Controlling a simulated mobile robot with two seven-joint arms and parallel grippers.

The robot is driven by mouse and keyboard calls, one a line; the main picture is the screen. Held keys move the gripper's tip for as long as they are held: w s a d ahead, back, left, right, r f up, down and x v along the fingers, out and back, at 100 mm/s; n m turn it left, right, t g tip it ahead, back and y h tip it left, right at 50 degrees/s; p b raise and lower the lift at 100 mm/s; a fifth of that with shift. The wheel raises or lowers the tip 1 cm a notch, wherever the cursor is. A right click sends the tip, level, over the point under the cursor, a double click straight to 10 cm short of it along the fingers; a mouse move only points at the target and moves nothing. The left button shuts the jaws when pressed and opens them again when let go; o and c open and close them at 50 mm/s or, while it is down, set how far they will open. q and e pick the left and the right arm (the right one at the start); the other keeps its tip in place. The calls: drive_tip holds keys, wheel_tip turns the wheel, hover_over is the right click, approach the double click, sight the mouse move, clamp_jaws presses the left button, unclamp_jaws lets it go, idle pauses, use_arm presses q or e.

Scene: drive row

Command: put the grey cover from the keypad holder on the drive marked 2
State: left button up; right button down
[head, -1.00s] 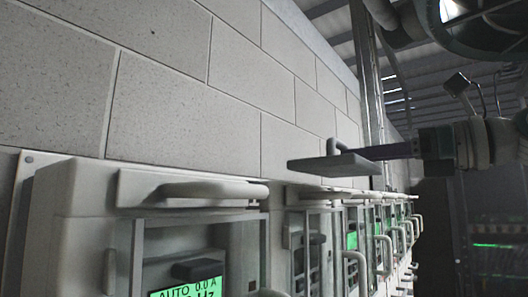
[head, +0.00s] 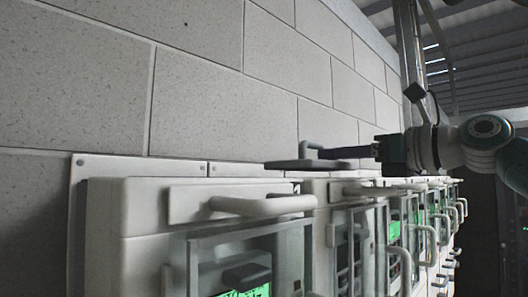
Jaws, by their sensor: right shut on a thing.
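The grey cover (head: 290,164) is a flat plate with a raised handle. My right gripper (head: 338,153) comes in from the right and is shut on it, holding it about level above the tops of the drives. The nearest drive (head: 125,240) is a white box with a white handle on top and a clear-fronted door with a green display, partly cut off below. More drives (head: 340,200) run away to the right behind it. I cannot read a number on any drive, so I cannot tell which is marked 2. I cannot make out the keypad holder. My left gripper is not in view.
A block wall (head: 220,90) rises behind the drives, close to the cover. Door handles (head: 400,262) stick out along the row. A metal post (head: 410,50) stands further back. The space above the near drive is free.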

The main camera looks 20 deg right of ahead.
drive_tip(key=shift+w+f, duration=0.1)
drive_tip(key=shift+f, duration=0.2)
drive_tip(key=shift+f+p, duration=0.2)
drive_tip(key=shift+p, duration=0.1)
idle(0.3)
drive_tip(key=c, duration=0.8)
unclamp_jaws()
drive_tip(key=o, duration=0.7)
drive_tip(key=shift+o, duration=0.5)
drive_tip(key=shift+v, duration=1.55)
